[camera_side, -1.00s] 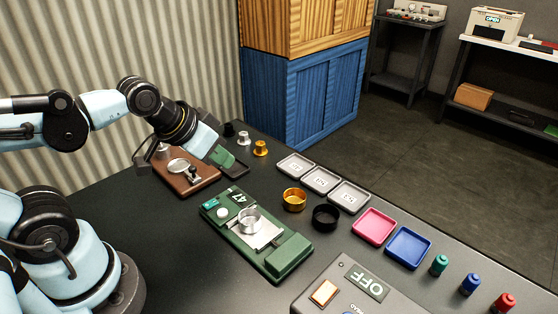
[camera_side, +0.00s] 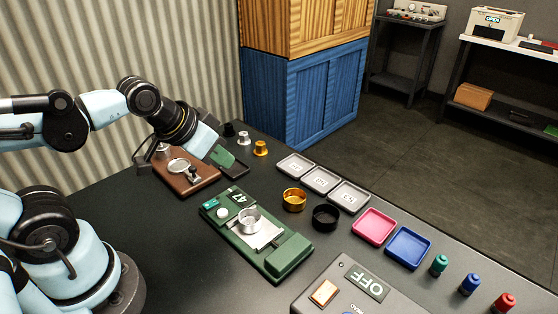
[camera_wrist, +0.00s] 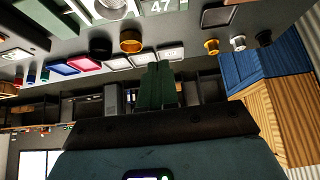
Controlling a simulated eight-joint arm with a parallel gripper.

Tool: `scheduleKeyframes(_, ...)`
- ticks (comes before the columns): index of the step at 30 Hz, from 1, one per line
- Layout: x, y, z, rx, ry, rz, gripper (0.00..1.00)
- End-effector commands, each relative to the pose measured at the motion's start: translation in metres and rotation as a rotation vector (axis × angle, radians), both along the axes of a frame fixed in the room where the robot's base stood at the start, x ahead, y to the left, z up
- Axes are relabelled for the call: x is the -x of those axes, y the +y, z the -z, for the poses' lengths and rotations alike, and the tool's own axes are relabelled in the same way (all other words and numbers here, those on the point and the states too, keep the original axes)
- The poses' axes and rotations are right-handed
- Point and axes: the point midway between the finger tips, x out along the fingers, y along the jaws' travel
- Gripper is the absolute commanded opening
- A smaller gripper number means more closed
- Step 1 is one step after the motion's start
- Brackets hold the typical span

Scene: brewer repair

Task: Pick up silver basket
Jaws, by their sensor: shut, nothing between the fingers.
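The silver basket (camera_side: 249,222) is a small round metal cup. It sits on the silver plate of the green scale-like device (camera_side: 285,258) marked 47, in the middle of the table. In the wrist view the silver basket (camera_wrist: 112,8) shows at the top edge, partly cut off. My gripper (camera_side: 236,167) is above the table, behind and left of the basket, well apart from it. In the wrist view its green fingers (camera_wrist: 156,68) are together with nothing between them.
A gold basket (camera_side: 294,200) and a black basket (camera_side: 326,217) stand right of the green device. Grey trays (camera_side: 321,180), a pink tray (camera_side: 374,225) and a blue tray (camera_side: 408,247) lie beyond. A brown stand (camera_side: 186,180) and small tampers (camera_side: 260,148) are near my gripper.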

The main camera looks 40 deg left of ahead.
Motion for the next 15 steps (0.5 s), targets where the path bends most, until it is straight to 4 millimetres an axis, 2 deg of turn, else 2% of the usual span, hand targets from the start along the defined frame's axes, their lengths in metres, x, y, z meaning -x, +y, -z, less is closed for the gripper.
scheduleKeyframes(11,0.0,0.0,0.0,0.0,0.0,0.0,0.0)
scheduleKeyframes(12,0.0,0.0,0.0,0.0,0.0,0.0,0.02)
scheduleKeyframes(15,0.0,0.0,0.0,0.0,0.0,0.0,0.17)
